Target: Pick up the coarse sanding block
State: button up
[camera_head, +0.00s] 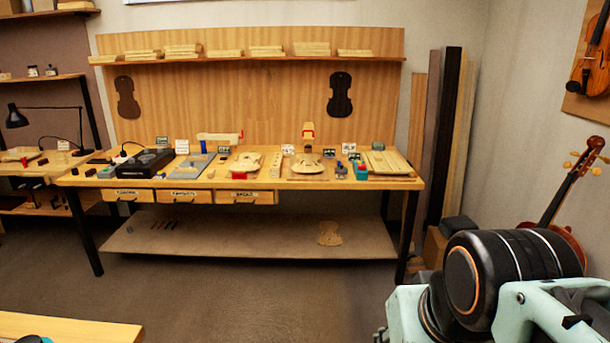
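A long wooden workbench (420,183) stands across the room, some distance from me. Several small blocks sit on it, too small to tell which is the coarse sanding block. Among them are a grey block (107,173) near the left end, and a teal and red piece (360,170) and a blue-grey piece (341,172) right of the middle. Small labels on the bench are too small to read. My arm shows at the lower right, but my gripper is not in view.
A black box-shaped device (145,163) and violin plates (307,164) lie on the bench. Labelled drawers (185,196) and a lower shelf (280,238) are below. A violin (570,215) stands at right. A wooden tabletop (80,328) is at lower left. Floor between is clear.

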aim_at(211, 174)
jog(key=i, duration=1.2)
jog(key=i+u, duration=0.1)
jog(key=i, duration=0.35)
jog(key=i+l+u, duration=0.15)
jog(key=i, duration=0.3)
jog(key=i+l+u, duration=0.1)
jog(key=i, duration=0.35)
jog(key=i+l+u, duration=0.15)
jog(key=i, duration=0.3)
jog(key=l+z, duration=0.1)
jog(key=z, duration=0.15)
jog(key=i+l+z, duration=0.1)
jog(key=z, duration=0.15)
jog(key=k+j, duration=0.15)
jog(key=u, duration=1.4)
